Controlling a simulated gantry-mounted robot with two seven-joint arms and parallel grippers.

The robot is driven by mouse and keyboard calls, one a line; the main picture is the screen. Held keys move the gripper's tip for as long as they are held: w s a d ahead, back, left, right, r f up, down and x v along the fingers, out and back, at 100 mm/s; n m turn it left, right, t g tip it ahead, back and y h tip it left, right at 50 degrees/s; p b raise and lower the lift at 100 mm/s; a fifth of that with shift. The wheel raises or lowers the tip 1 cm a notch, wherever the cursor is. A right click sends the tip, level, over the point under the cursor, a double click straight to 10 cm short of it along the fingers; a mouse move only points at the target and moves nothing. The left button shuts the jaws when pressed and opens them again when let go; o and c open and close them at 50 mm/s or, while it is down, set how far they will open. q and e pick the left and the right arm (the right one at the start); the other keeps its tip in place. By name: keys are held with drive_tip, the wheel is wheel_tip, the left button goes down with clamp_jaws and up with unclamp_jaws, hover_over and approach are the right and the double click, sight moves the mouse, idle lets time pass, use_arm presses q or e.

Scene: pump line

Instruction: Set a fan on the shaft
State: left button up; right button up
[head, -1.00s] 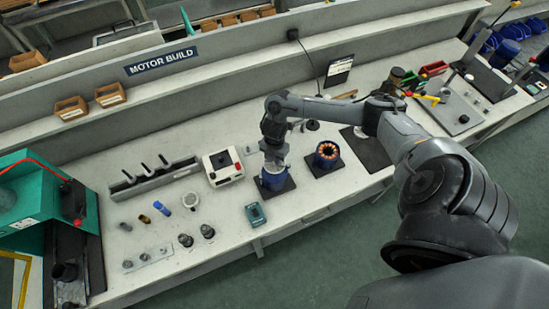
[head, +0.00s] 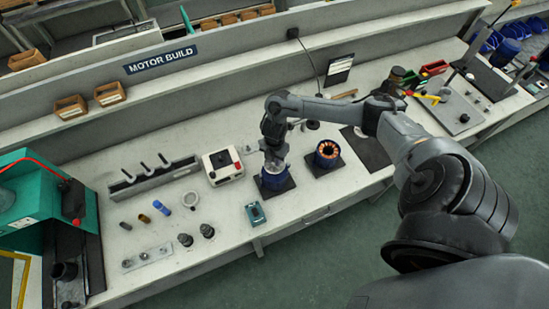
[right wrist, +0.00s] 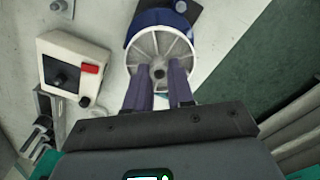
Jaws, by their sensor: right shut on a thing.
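A blue motor housing (head: 275,182) stands upright on a dark mat on the bench. My right gripper (head: 272,163) is directly above it, pointing down. In the right wrist view the pale grey, ribbed fan (right wrist: 160,45) lies over the blue housing (right wrist: 150,18). My right gripper's two dark fingers (right wrist: 160,80) are shut on the fan near its round hub. The fan looks roughly centred on the housing, but I cannot tell whether it is seated. The shaft is hidden beneath the hub and fingers. My left gripper is out of view.
A second blue housing with orange windings (head: 327,154) stands close to the right. A white control box with a red button (head: 222,166) is to the left, and a teal device (head: 256,213) lies in front. Small parts and a slotted rack (head: 155,178) are further left.

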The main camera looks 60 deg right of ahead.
drive_tip(key=shift+f, duration=0.25)
drive_tip(key=o, duration=1.1)
drive_tip(key=shift+r, duration=0.15)
wheel_tip(320, 180, up, 8)
drive_tip(key=p, duration=0.7)
drive_tip(key=shift+p, duration=0.35)
